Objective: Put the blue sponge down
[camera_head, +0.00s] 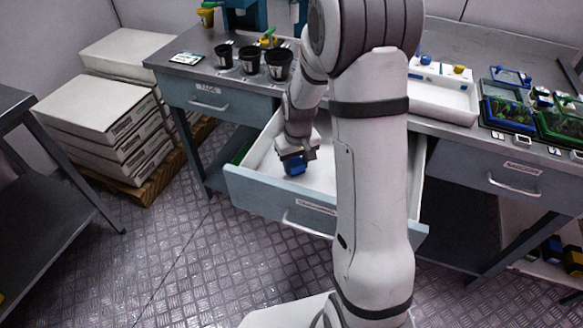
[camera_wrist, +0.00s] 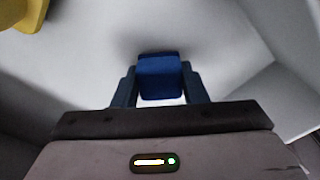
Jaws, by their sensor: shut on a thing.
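The blue sponge (camera_wrist: 160,78) is between the two dark fingers of my gripper (camera_wrist: 160,95) in the wrist view. In the head view the blue sponge (camera_head: 294,166) shows under my gripper (camera_head: 294,158), inside the open drawer (camera_head: 262,194) near its front left part. My gripper is shut on the sponge. The pale drawer floor lies close beyond the sponge in the wrist view. Whether the sponge touches the floor, I cannot tell. My arm hides the right middle part of the drawer in the head view.
A yellow thing (camera_wrist: 22,14) shows at the upper left of the wrist view. The bench top holds black pots (camera_head: 250,58), a white tray (camera_head: 440,98) and plant boxes (camera_head: 508,112). Stacked white boxes (camera_head: 100,118) stand on a pallet at left. The drawer walls surround my gripper.

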